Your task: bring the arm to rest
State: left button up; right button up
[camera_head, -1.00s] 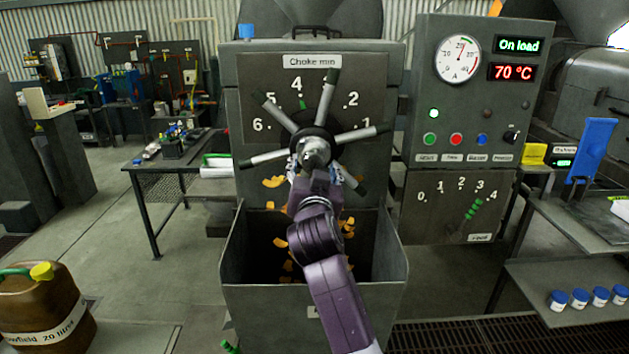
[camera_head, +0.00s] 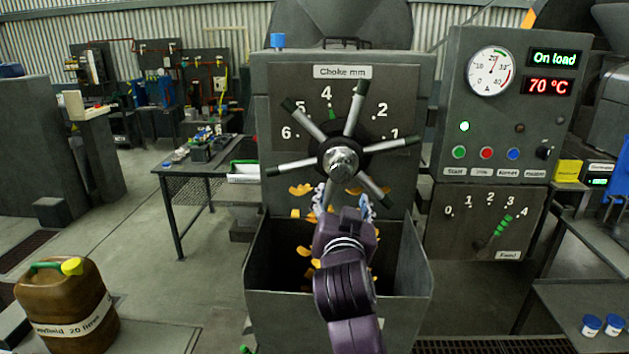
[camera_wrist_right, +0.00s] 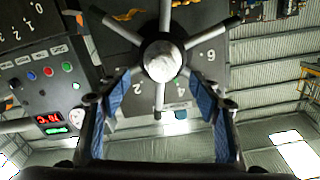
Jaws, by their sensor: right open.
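My right arm (camera_head: 345,290) rises from the bottom of the head view to the choke handwheel's front. The right gripper (camera_head: 343,202) is open and empty, its fingers just below the wheel's hub. The choke handwheel (camera_head: 341,162) has several grey spokes with dark tips and a shiny hub. In the wrist view, the open fingers (camera_wrist_right: 162,98) stand either side of the view with the hub (camera_wrist_right: 163,62) between and beyond them. No contact with the wheel is visible. My left gripper is not in view.
A bin (camera_head: 340,308) with orange flakes lies behind and below my arm. The control panel (camera_head: 500,110) reads "On load" and 70 °C. A brown jerrycan (camera_head: 68,300) stands at lower left. A bench (camera_head: 176,215) stands left. Blue-lidded jars (camera_head: 602,325) sit at lower right.

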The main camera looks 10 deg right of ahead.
jog(key=s+d+f+n+g+y, duration=0.1)
jog(key=s+f+g, duration=0.1)
jog(key=s+f, duration=0.45)
jog(key=s+d+f+n+g+y, duration=0.1)
jog(key=s+f+g, duration=0.15)
jog(key=f, duration=0.75)
jog(key=s+d+f+n+g+y, duration=0.1)
jog(key=s+f+n+g, duration=0.1)
jog(key=s+f, duration=0.5)
jog(key=s+a+f+n+g+y, duration=0.15)
jog(key=s+f+g, duration=0.25)
jog(key=s+f, duration=0.6)
jog(key=s+f+n+g+y, duration=0.1)
jog(key=s+f+n+g, duration=0.3)
jog(key=s, duration=1)
notch_tip(320, 180, down, 27)
jog(key=m, duration=0.1)
jog(key=s+d+f+g, duration=0.1)
jog(key=s+d+f, duration=0.1)
jog(key=s+f, duration=1.5)
jog(key=shift+s+d+g, duration=0.3)
jog(key=shift+s+g, duration=0.05)
jog(key=shift+s, duration=0.15)
